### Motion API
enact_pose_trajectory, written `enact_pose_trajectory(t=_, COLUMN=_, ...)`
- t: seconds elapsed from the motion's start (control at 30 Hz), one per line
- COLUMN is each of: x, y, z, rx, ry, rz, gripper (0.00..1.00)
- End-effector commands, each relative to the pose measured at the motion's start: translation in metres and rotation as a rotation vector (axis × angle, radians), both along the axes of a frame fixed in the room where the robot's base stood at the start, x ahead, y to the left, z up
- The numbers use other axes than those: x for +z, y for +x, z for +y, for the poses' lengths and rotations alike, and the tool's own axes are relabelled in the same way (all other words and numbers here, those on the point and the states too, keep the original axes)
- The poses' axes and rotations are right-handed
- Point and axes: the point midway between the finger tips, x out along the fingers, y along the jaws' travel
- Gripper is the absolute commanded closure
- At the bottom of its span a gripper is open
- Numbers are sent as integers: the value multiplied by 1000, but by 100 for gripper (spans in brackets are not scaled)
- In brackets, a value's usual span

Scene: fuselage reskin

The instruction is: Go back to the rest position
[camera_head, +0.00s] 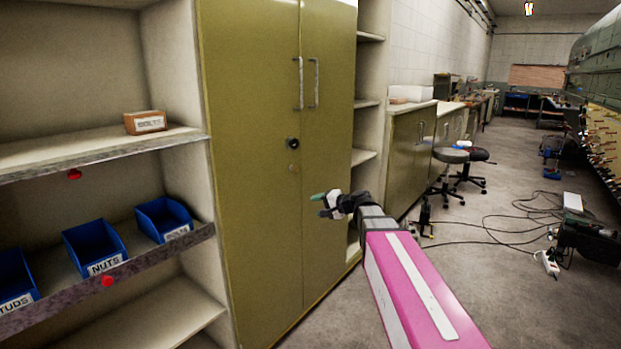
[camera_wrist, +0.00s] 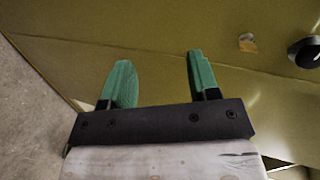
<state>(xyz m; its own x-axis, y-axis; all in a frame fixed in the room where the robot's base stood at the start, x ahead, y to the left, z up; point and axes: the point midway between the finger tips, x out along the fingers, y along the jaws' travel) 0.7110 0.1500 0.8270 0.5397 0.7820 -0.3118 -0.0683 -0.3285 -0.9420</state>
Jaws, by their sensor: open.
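My gripper (camera_head: 322,205) is at the end of my pink and grey arm, in front of the tall olive cabinet (camera_head: 245,180) in the head view. Its two green fingers stand apart and nothing shows between them; the wrist view shows the open gripper (camera_wrist: 158,78) too. The cabinet door (camera_wrist: 150,40) fills most of the wrist view behind the fingers, with a dark round knob (camera_wrist: 306,52) at the right edge. I cannot tell the exact distance from the fingers to the door.
Shelves at left hold a box labelled BOLTS (camera_head: 145,122) and blue bins, one marked NUTS (camera_head: 94,248). Stools (camera_head: 449,156) and a counter cabinet (camera_head: 408,160) stand beyond. Cables (camera_head: 500,235) and a dark machine (camera_head: 588,240) lie on the floor at right. Bare floor (camera_head: 400,262) lies beside my arm.

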Motion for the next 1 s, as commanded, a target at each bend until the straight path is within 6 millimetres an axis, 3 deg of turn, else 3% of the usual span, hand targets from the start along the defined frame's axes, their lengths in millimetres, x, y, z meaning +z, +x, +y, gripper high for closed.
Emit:
enact_pose_trajectory(t=0.1, x=-59, y=-38, z=-12, rx=56, ry=-197, rz=58, gripper=45)
enact_pose_trajectory(t=0.3, x=-153, y=-108, z=-49, rx=175, ry=-560, rz=185, gripper=45)
enact_pose_trajectory(t=0.5, x=-220, y=-180, z=-100, rx=300, ry=-899, rz=326, gripper=45)
enact_pose_trajectory(t=0.7, x=-249, y=-225, z=-139, rx=384, ry=-1119, rz=424, gripper=45)
enact_pose_trajectory(t=1.0, x=-254, y=-235, z=-150, rx=406, ry=-1179, rz=449, gripper=45)
